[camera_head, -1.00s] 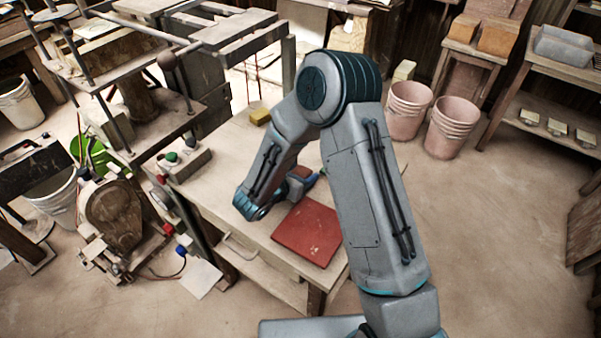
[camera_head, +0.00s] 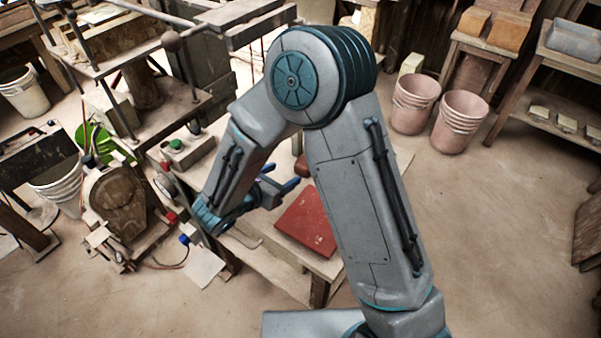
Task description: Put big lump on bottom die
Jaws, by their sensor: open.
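A reddish-brown lump (camera_head: 301,167) sits on the worktable, mostly hidden behind my forearm; it looks like the big lump, but its full size does not show. My gripper (camera_head: 286,184) is open, with blue fingers pointing right, just left of and nearer than the lump. Nothing shows between the fingers. The press (camera_head: 148,88) stands at the upper left, beyond the table's left side. I cannot make out the bottom die clearly among its plates and posts.
A red square slab (camera_head: 308,223) lies near the table's front edge. Pink buckets (camera_head: 460,120) and a shelf (camera_head: 560,75) are at the right. The floor at right is clear.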

